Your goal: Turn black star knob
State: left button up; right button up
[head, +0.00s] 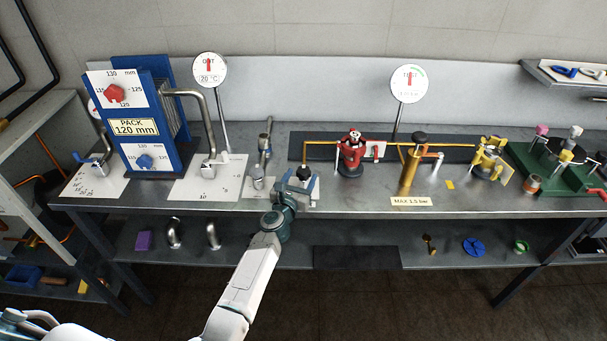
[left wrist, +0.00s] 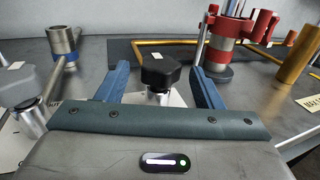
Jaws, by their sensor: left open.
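The black star knob (head: 303,173) sits on a low fitting near the front of the steel bench. In the left wrist view it (left wrist: 160,70) stands upright between my two blue fingers, with a light metal stem and base plate below it. My left gripper (head: 299,187) is open around the knob, with a finger on either side and a visible gap to each. The lower part of the fitting is partly hidden behind the gripper body. My right gripper is not in view.
A steel valve fitting (head: 258,177) stands close on the left. A red valve (head: 351,154) and a yellow pipe post (head: 409,168) stand to the right. A blue plate pack (head: 150,130) is farther left. The bench front between the red valve and knob is fairly clear.

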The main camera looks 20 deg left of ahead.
aim_at(302, 177)
pick_arm(q)
jog(key=shift+w+b, duration=0.35)
jog(key=shift+w, duration=1.3)
jog(key=shift+c, duration=1.3)
jog(key=c, duration=0.7)
jog(key=shift+d, duration=0.1)
